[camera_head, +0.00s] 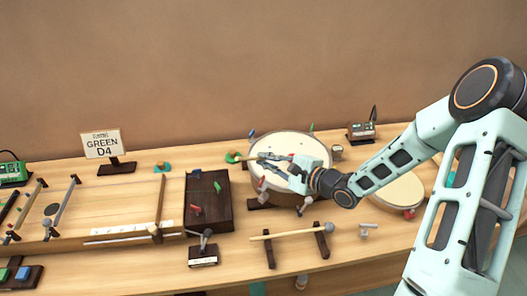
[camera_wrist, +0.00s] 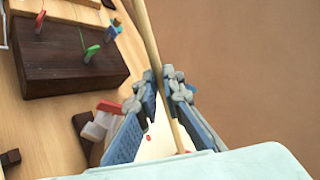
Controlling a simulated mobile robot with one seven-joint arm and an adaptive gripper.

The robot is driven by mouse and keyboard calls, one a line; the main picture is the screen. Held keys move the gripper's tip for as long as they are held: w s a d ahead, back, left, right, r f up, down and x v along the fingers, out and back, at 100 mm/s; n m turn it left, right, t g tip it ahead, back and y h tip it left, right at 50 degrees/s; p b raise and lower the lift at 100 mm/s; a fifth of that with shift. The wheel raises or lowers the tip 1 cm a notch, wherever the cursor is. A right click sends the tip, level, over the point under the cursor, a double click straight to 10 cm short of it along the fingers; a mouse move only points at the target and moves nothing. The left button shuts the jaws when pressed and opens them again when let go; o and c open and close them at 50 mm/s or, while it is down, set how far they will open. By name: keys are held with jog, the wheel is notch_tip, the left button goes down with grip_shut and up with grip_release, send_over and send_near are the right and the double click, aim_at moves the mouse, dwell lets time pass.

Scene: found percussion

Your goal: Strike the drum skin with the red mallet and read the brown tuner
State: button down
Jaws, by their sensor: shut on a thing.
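My gripper (camera_head: 284,160) is over the large drum (camera_head: 283,183) in the head view and covers part of its pale skin. In the wrist view my gripper (camera_wrist: 165,88) is shut on a thin wooden stick (camera_wrist: 150,42), which runs out of the top of the frame. The stick looks like a mallet handle; its head cannot be made out, so I cannot tell its colour. I cannot tell whether it touches the skin. The brown tuner (camera_head: 361,131) stands at the back right of the table; its display is too small to read.
A beater with a grey head (camera_head: 330,227) lies across a dark rack (camera_head: 269,251) in front of the drum. A dark wooden box (camera_head: 222,212) with coloured pegs stands left of it. A smaller drum (camera_head: 400,188) is at right. A sign (camera_head: 102,145) reads "GREEN D4". A green tuner (camera_head: 12,172) is far left.

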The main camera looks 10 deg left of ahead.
jog(key=shift+r+p, duration=2.85)
jog(key=shift+r, duration=0.05)
jog(key=shift+d, duration=0.1)
dwell(0.9)
